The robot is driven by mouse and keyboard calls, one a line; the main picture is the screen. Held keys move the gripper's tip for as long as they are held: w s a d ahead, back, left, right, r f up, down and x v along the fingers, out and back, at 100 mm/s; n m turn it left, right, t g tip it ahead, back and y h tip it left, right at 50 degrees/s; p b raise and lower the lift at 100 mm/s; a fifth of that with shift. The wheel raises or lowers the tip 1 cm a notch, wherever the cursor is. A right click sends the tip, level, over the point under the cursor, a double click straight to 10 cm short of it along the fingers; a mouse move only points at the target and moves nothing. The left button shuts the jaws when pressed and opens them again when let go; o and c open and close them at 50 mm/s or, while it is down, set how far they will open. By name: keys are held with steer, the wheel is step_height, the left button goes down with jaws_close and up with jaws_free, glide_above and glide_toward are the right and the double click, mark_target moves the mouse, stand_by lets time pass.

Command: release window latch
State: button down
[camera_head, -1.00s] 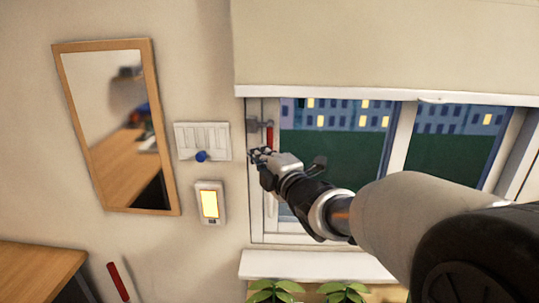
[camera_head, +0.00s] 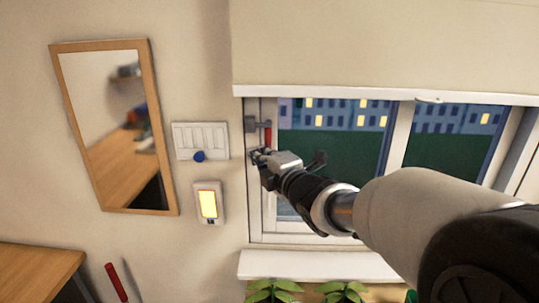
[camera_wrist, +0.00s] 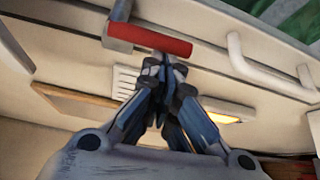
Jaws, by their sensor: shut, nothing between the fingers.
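The window latch (camera_head: 267,136) is a grey metal piece with a red handle, mounted on the left side of the white window frame (camera_head: 255,200). In the head view the red handle hangs down. In the wrist view the red handle (camera_wrist: 150,40) lies across the top middle, just beyond my fingertips. My gripper (camera_head: 258,156) is shut and empty, just below the latch in the head view. In the wrist view my gripper (camera_wrist: 163,70) has its fingers together, close to the handle. I cannot tell whether they touch it.
A white bar handle (camera_wrist: 270,75) shows right of the fingers in the wrist view. A white switch panel (camera_head: 200,140) with a blue knob and a lit panel (camera_head: 208,203) are on the wall to the left. A mirror (camera_head: 115,125) hangs farther left. A blind (camera_head: 385,45) covers the window's top.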

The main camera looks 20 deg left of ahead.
steer(key=shift+d, duration=0.15)
steer(key=w+d+r+n+g+h+p, duration=0.1)
steer(key=d+r+n+h+p, duration=0.2)
steer(key=d+n+h+p, duration=0.3)
steer(key=n+h+p, duration=0.2)
steer(key=n+p, duration=0.2)
steer(key=shift+w+d+r+h, duration=0.15)
steer(key=shift+w+d+h, duration=0.05)
steer(key=shift+w+h, duration=0.15)
stand_by(0.5)
steer(key=shift+d+p, duration=0.1)
steer(key=shift+p, duration=0.25)
stand_by(0.4)
